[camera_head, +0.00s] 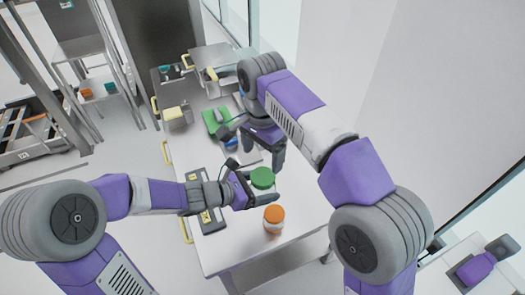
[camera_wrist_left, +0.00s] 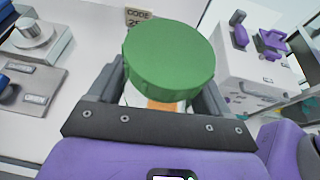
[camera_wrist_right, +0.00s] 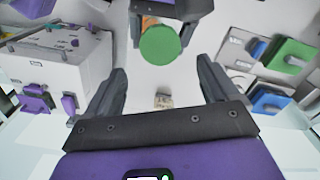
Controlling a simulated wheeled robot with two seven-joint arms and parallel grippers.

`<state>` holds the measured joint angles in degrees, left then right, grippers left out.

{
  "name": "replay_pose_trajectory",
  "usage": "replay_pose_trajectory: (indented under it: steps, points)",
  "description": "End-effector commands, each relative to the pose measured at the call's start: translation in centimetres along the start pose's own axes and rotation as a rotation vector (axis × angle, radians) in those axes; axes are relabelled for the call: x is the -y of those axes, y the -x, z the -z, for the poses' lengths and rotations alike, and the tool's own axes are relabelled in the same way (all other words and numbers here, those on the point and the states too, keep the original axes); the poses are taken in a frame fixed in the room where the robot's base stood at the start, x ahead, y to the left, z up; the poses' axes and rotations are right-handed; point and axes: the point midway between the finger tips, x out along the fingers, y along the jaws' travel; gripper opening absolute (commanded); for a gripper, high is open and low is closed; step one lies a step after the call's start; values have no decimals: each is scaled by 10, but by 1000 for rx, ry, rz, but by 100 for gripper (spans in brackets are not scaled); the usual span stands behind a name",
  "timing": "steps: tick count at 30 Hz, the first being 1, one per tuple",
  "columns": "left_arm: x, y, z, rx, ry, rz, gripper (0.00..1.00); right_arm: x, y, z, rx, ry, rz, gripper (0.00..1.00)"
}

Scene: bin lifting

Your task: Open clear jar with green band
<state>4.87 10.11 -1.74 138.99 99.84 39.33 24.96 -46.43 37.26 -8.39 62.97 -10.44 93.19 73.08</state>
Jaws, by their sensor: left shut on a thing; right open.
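The jar with the green lid (camera_head: 263,177) is held between the fingers of my left gripper (camera_head: 250,192), over the white table. In the left wrist view its green lid (camera_wrist_left: 168,58) hides most of the jar's body. My right gripper (camera_head: 262,150) is open and empty, above and just behind the jar, with its fingers pointing down. In the right wrist view the green lid (camera_wrist_right: 160,45) lies beyond the open fingertips, near the top middle, with no contact visible.
An orange-lidded jar (camera_head: 273,217) stands on the white table (camera_head: 225,250), close in front of my left gripper. A green item (camera_head: 215,120) and a blue item (camera_head: 229,143) lie farther back. A dark panel with yellow parts (camera_head: 206,200) lies beneath my left forearm.

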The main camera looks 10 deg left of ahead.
Motion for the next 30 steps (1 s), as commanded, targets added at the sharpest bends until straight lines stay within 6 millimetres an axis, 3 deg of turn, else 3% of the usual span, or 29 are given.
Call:
replay_pose_trajectory:
  steps: [16, 28, 30]
  points:
    - [0, 0, 0, 1, -1, 0, 0, -1, -69, 0, 1, -4, -3, 87]
    - [0, 0, 0, 1, -1, 0, 0, 0, -78, 0, 0, -4, 0, 87]
    - [0, 0, 0, 1, -1, 0, 0, 0, -78, 0, 0, -4, 0, 78]
